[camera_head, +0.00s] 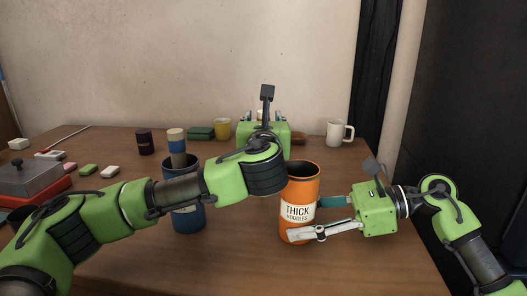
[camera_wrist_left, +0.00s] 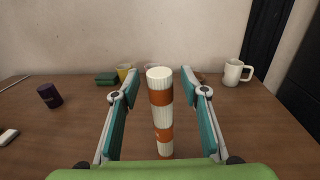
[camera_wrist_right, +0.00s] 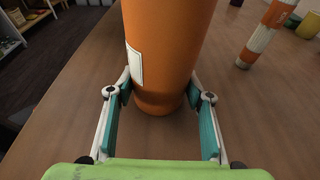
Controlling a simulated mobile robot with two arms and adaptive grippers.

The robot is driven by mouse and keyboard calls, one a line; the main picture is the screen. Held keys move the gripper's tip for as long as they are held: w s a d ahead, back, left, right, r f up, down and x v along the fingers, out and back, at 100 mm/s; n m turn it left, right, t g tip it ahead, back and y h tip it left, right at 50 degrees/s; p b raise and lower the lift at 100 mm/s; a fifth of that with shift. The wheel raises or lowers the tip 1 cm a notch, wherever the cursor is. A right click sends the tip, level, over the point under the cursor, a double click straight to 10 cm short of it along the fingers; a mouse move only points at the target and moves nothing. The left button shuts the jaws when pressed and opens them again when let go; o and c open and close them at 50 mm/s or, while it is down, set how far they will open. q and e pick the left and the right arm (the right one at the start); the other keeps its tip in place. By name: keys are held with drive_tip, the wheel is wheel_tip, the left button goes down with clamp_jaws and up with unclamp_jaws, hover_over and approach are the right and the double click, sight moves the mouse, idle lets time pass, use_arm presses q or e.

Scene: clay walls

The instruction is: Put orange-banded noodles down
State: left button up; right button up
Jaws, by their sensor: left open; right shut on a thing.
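The orange-banded noodles (camera_wrist_left: 160,110) are a slim white cylinder with orange bands, upright between the open fingers of my left gripper (camera_wrist_left: 160,95), with a gap on both sides. They also show standing on the table in the right wrist view (camera_wrist_right: 262,38). In the head view my left arm and gripper (camera_head: 262,117) mostly hide them. My right gripper (camera_head: 320,215) is shut on the orange "THICK NOODLES" canister (camera_head: 302,184), which is upright. It also fills the middle of the right wrist view (camera_wrist_right: 165,50), between the fingers (camera_wrist_right: 160,100).
A blue canister (camera_head: 188,218) holding a banded stick stands behind my left arm. A white mug (camera_head: 338,133), yellow cup (camera_head: 222,129), green block (camera_head: 201,134) and dark purple cup (camera_head: 145,142) stand at the back. A red-based box (camera_head: 32,180) is at left. The front table is clear.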

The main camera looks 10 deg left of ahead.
use_arm(q)
clamp_jaws()
drive_tip(key=shift+r, duration=0.1)
